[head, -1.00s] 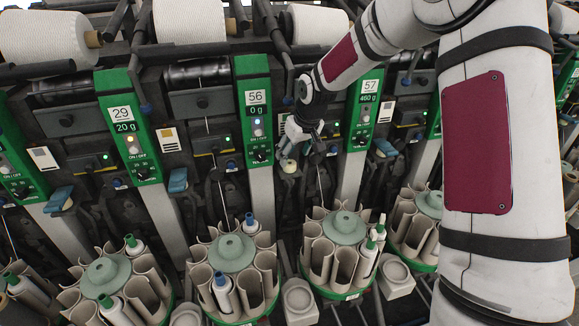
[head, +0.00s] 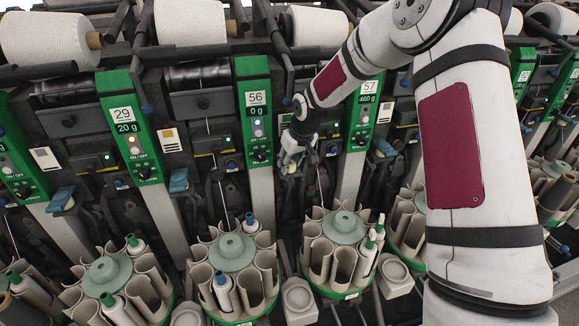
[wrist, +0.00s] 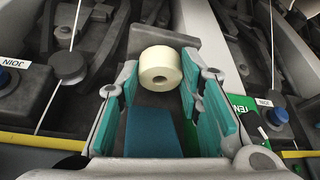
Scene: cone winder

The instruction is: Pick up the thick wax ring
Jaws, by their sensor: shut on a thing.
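In the head view my gripper (head: 293,158) is small, in front of the machine between the panels marked 56 and 57. The ring is partly hidden there by the fingers, so any gap below it cannot be told.
Green panels 56 (head: 257,110) and 57 (head: 362,112) flank my gripper. Round magazines with tubes and pale green hubs (head: 231,252) stand below. White yarn packages (head: 318,26) lie above. In the wrist view, dark knobs (wrist: 68,64) and thin yarns are close on both sides.

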